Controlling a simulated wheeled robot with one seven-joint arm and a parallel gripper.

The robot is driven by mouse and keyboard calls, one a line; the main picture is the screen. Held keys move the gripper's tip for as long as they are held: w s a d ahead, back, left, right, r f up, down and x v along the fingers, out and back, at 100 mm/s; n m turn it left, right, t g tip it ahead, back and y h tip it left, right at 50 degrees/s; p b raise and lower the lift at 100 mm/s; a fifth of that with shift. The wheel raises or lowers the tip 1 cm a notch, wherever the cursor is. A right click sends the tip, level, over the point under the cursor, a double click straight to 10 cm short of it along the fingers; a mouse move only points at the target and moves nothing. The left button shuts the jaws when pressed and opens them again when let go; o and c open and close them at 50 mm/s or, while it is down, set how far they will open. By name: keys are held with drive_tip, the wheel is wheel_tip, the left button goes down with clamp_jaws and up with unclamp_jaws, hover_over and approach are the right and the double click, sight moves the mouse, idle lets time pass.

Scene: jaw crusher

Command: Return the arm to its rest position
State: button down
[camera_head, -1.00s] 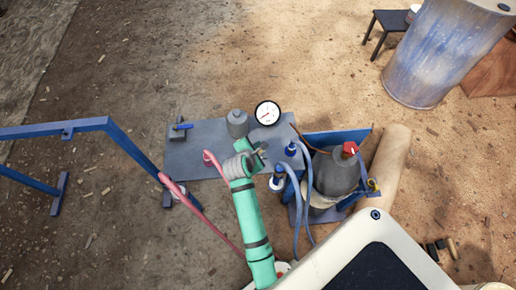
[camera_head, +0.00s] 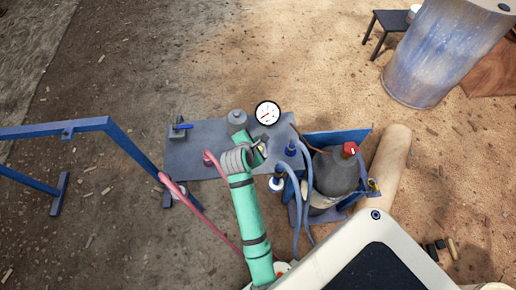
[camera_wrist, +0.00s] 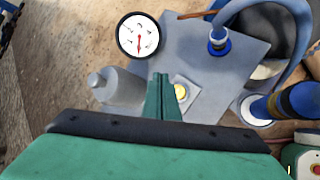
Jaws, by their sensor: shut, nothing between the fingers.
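My arm is green with dark bands and reaches up from the bottom middle in the head view. My gripper (camera_wrist: 163,88) shows in the wrist view as green fingers pressed together, with nothing between them. In the head view the gripper is mostly hidden behind the grey wrist (camera_head: 237,158). The fingers are over the grey plate (camera_head: 205,132), close beside a small yellow button on a pale square (camera_wrist: 182,91). I cannot tell whether they touch it. A white dial gauge (camera_head: 267,113) with a red needle stands at the plate's far edge. A grey bottle-shaped part (camera_wrist: 116,86) is left of the fingers.
A blue valve handle (camera_head: 182,126) is on the plate's left. Blue fittings with hoses (camera_head: 291,150) and a grey tank with a red cap (camera_head: 337,172) are close on the right. A blue rail (camera_head: 125,140) stands at left. Open ground lies beyond the plate.

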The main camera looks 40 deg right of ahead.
idle(0.3)
drive_tip(key=s+a+f+t, duration=0.1)
drive_tip(key=a, duration=0.1)
drive_tip(key=s+a+f+m+t, duration=0.1)
drive_tip(key=s+a, duration=0.1)
drive_tip(key=a, duration=0.1)
drive_tip(key=s+a+f+m+t+y, duration=0.1)
drive_tip(key=s+a, duration=0.1)
drive_tip(key=shift+s+a+f, duration=0.1)
drive_tip(key=shift+s+a, duration=0.1)
drive_tip(key=shift+a, duration=0.05)
drive_tip(key=s+a+r+m+t+y, duration=0.2)
drive_tip(key=s+a+m+t+y, duration=0.15)
drive_tip(key=s+a, duration=0.65)
drive_tip(key=s+a+r+m+t+y, duration=0.3)
drive_tip(key=s+a+r+m, duration=0.7)
drive_tip(key=s+a+r, duration=0.2)
drive_tip(key=shift+s+a+r+t, duration=0.35)
drive_tip(key=shift+a+r, duration=0.15)
drive_tip(key=shift+a, duration=0.1)
